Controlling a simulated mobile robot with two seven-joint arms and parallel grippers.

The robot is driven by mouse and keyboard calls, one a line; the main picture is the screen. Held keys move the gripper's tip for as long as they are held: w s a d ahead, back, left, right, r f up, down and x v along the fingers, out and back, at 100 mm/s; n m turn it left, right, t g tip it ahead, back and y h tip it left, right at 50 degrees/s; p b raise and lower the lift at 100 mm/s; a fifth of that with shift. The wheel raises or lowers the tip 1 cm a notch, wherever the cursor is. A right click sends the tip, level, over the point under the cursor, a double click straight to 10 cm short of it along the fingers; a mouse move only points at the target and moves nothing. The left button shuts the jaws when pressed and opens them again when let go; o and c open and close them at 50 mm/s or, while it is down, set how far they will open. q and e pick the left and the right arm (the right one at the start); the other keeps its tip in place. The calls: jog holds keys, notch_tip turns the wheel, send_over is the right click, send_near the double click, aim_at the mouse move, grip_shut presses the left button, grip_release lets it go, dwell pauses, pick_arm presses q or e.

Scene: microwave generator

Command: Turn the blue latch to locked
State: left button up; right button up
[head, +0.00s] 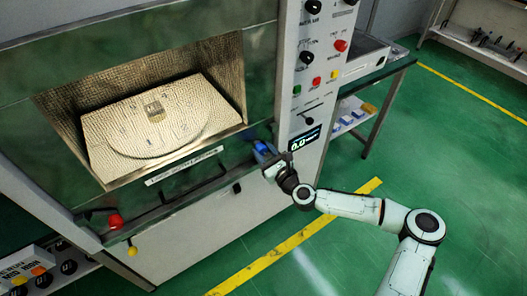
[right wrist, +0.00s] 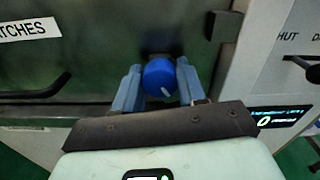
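The blue latch (right wrist: 158,78) is a round knob with a white mark on its face, pointing down and to the right in the right wrist view. It is on the dark green front of the microwave unit. My right gripper (right wrist: 158,88) has one blue-grey finger on each side of the knob, and both appear to touch it. In the head view my right gripper (head: 266,154) is at the lower right of the chamber opening, beside the control column; the latch is hard to separate from the fingers there. My left gripper is not in view.
The control column (head: 303,112) with knobs, buttons and a display stands just right of the gripper. A dark handle (head: 180,200) runs left of it, with a red knob (head: 115,221) near its left end. A side table (head: 385,72) stands behind; green floor at right is free.

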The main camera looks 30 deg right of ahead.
jog(key=shift+c, duration=0.7)
jog(key=shift+n, duration=0.3)
jog(key=n, duration=0.2)
jog(key=shift+n, duration=0.4)
jog(key=n, duration=1)
jog(key=shift+a, duration=0.1)
jog(key=shift+f+n+b, duration=0.1)
jog(key=shift+n+b, duration=0.25)
jog(key=shift+n, duration=1.95)
